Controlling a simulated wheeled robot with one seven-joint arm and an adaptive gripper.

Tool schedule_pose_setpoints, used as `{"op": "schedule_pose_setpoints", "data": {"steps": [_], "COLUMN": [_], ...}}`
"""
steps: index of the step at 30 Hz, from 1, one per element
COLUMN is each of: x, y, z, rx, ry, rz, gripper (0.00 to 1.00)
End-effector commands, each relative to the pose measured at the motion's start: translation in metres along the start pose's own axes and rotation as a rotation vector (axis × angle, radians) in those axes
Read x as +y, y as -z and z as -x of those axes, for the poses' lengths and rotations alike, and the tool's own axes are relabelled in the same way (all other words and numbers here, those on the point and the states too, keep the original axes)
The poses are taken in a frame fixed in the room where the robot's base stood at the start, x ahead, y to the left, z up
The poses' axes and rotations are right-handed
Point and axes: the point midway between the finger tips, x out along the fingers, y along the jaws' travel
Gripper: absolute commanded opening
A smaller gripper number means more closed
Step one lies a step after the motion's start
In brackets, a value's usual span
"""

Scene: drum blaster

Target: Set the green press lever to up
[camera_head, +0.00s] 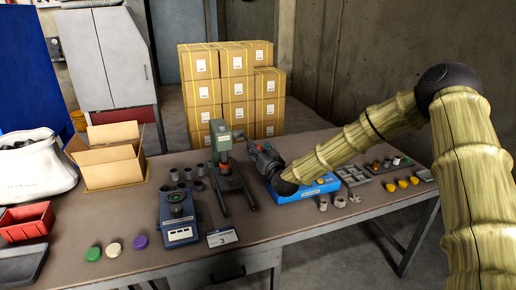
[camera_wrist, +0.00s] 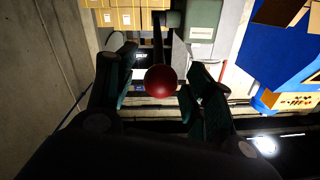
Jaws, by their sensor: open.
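The green press (camera_head: 222,158) stands upright on the table in the head view, left of my gripper (camera_head: 258,153). Its green body also shows at the top of the wrist view (camera_wrist: 203,13). The press lever is a dark bar (camera_wrist: 158,42) ending in a round red knob (camera_wrist: 160,81). My gripper (camera_wrist: 160,75) is open, with a finger on each side of the knob and visible gaps. In the head view the knob is hidden by my gripper, and the lever's angle is hard to tell.
A blue tray (camera_head: 315,190) lies under my wrist. A blue device (camera_head: 178,218) and a label stand (camera_head: 222,237) are at front. An open cardboard box (camera_head: 112,170) and red bin (camera_head: 27,222) are at left. Small parts lie at right. Stacked boxes (camera_head: 220,90) stand behind the table.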

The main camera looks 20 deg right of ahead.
Motion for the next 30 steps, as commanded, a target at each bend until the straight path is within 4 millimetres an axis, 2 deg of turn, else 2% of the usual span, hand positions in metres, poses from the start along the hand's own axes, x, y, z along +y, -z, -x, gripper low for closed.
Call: {"op": "schedule_pose_setpoints", "data": {"steps": [4, 12, 14, 21, 30], "x": [-0.0004, -0.0009, -0.0009, -0.0006, -0.0019], "y": [0.0, -0.0005, -0.0006, -0.0005, 0.0052], "z": [-0.0069, -0.0078, -0.0078, -0.0076, -0.0082], "rx": [0.0, -0.001, -0.001, -0.001, -0.012], "ry": [0.0, 0.001, 0.001, 0.001, -0.003], "rz": [0.0, 0.0, 0.0, 0.0, 0.0], "gripper": [0.52, 0.52, 0.43, 0.0, 0.0]}}
